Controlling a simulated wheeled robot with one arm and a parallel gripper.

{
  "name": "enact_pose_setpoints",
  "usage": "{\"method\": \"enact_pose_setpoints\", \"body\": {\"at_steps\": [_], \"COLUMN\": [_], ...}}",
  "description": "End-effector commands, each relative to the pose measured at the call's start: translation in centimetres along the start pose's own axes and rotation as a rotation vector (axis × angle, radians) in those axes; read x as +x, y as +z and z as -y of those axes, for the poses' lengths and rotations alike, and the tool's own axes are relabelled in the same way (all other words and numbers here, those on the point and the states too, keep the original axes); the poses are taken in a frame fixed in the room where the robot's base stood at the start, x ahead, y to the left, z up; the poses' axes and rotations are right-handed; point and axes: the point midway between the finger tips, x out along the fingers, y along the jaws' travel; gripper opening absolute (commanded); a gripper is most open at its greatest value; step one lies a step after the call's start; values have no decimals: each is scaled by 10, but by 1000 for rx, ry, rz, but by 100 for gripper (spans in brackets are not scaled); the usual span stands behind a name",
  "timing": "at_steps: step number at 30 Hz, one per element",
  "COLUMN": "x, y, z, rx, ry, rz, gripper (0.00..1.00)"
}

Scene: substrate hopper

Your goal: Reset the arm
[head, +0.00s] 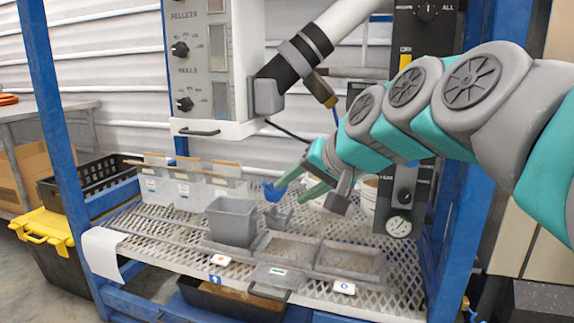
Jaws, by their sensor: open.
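My arm comes in from the right in teal and grey. My gripper (289,191) hangs above the mesh shelf (140,228), tilted down to the left. Its fingers are apart, and I see nothing held between them. A small blue piece (273,192) shows at the left fingertip; I cannot tell whether it is part of the finger. A small grey scoop-like object (278,218) is just below the fingers, apart from them as far as I can tell.
A grey bin (232,221) and shallow trays (350,262) sit on the shelf. Clear containers (187,190) stand at the left. Blue posts (52,120) frame the shelf. A control panel (405,180) and white machine housing (205,70) stand behind, close to my arm.

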Motion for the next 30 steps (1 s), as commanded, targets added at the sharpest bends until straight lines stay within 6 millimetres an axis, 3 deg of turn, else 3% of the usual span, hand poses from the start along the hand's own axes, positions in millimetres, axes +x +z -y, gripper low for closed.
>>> {"method": "enact_pose_setpoints", "body": {"at_steps": [3,8,12,18,21,24,30], "x": [12,12,-3,-38,-51,-58,-60], "y": [67,154,228,315,340,352,355], "z": [-50,-120,-178,-240,-256,-264,-266], "rx": [-32,-70,-92,-106,-107,-109,-110], "ry": [128,294,426,568,606,625,630], "rz": [134,313,475,676,736,767,775], "gripper": [50,50,50,50,50,50,50]}}
